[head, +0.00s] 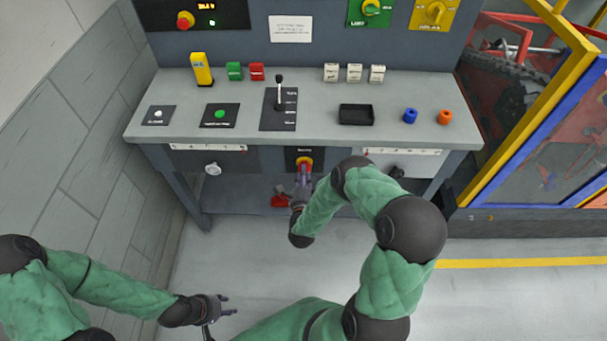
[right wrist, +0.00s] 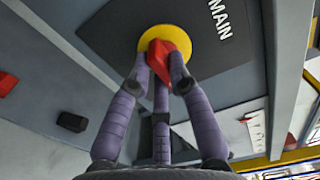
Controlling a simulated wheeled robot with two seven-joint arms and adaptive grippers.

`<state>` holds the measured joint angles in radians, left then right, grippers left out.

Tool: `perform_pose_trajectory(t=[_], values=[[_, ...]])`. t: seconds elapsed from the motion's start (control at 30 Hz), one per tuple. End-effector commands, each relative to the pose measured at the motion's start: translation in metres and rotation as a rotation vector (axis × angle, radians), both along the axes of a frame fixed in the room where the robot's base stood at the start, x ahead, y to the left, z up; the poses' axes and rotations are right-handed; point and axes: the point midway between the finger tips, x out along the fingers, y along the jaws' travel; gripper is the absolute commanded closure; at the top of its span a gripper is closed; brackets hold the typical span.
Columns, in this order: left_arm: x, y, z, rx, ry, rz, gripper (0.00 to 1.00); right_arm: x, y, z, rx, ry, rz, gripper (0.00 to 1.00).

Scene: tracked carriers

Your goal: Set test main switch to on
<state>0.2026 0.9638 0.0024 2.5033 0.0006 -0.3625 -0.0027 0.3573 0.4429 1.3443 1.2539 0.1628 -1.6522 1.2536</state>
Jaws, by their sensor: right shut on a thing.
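The main switch is a red handle (right wrist: 168,60) on a round yellow plate (right wrist: 207,50), set in a dark panel (right wrist: 228,18) marked MAIN in the right wrist view. In the head view the switch (head: 305,161) is on the front of the bench, below the top. My right gripper (right wrist: 160,75) is shut on the red handle, with its fingers around the handle. In the head view, my right gripper (head: 303,182) reaches up to the switch from below. My left gripper (head: 224,305) is open and empty, low over the floor at lower left.
The grey bench top (head: 200,138) holds a lever (head: 279,92), a black tray (head: 356,114), blue (head: 410,115) and orange (head: 444,117) pieces, and several buttons. A yellow-framed cage (head: 530,115) stands at right. A red object (head: 281,201) lies beneath the bench. The floor in front is clear.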

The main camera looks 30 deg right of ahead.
Motion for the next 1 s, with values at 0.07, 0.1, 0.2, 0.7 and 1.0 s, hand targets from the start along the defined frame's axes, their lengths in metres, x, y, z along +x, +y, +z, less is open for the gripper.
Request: perform_pose_trajectory(t=[0.07,0.1,0.2,0.7,1.0], values=[[0.000,0.000,0.000,0.000,0.000,0.000,0.60,-0.001,0.001,-0.002,0.002,0.005,0.000,0.66],[0.000,0.000,0.000,0.000,0.000,0.000,0.60,-0.001,0.000,-0.002,0.001,0.004,0.000,0.56],[0.000,0.000,0.000,0.000,0.000,0.000,0.60,-0.001,0.000,-0.001,0.001,0.003,0.000,0.56],[0.000,0.000,0.000,0.000,0.000,0.000,0.60,-0.025,0.016,-0.001,0.001,0.003,0.001,0.56],[0.000,0.000,0.000,0.000,0.000,0.000,0.60,-0.075,0.047,-0.001,0.001,0.004,0.003,0.56]])
